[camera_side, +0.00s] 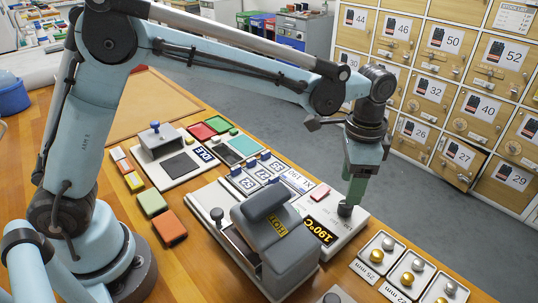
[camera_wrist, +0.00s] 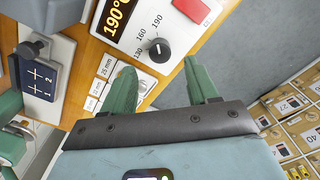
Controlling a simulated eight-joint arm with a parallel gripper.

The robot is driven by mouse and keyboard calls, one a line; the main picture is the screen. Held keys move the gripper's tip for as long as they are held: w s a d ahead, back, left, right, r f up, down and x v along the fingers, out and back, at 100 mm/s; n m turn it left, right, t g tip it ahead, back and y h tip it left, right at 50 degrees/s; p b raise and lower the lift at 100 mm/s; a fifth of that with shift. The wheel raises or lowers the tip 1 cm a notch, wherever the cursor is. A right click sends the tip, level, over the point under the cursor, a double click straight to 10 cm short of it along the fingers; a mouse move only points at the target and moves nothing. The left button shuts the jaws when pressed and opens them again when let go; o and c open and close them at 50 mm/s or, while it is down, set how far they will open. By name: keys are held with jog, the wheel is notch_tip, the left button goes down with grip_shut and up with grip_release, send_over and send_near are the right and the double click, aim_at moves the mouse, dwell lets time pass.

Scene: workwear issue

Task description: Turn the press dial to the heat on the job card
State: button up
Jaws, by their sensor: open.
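The press dial (camera_wrist: 159,50) is a round black knob on a white panel, with 130, 160 and 190 printed around it. In the side view the dial (camera_side: 345,210) sits right below my gripper (camera_side: 352,200). In the wrist view my gripper (camera_wrist: 158,68) has its green fingers apart, with the dial beyond and between their tips; I see no clear contact. The display (camera_side: 319,231) reads 190°C. The grey heat press (camera_side: 272,240) bears a HOT label. A white card (camera_side: 298,181) behind it appears to read XL 190.
Number tiles (camera_side: 258,172) stand behind the press. Trays of metal studs (camera_side: 375,255) lie at front right. Coloured blocks (camera_side: 152,203) lie at left. Numbered lockers (camera_side: 450,90) stand across the floor.

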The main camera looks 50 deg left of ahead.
notch_tip(320, 180, up, 7)
dwell(0.3)
jog(key=shift+a, duration=0.1)
jog(key=s+a+f+n+t, duration=0.1)
jog(key=s+a+n+t, duration=0.2)
jog(key=s+a, duration=0.4)
jog(key=s+a+f+n+t, duration=0.2)
jog(key=s+a+n+t, duration=0.2)
jog(key=a, duration=0.7)
jog(key=s+n, duration=0.2)
jog(key=s, duration=0.1)
jog(key=shift+a, duration=0.3)
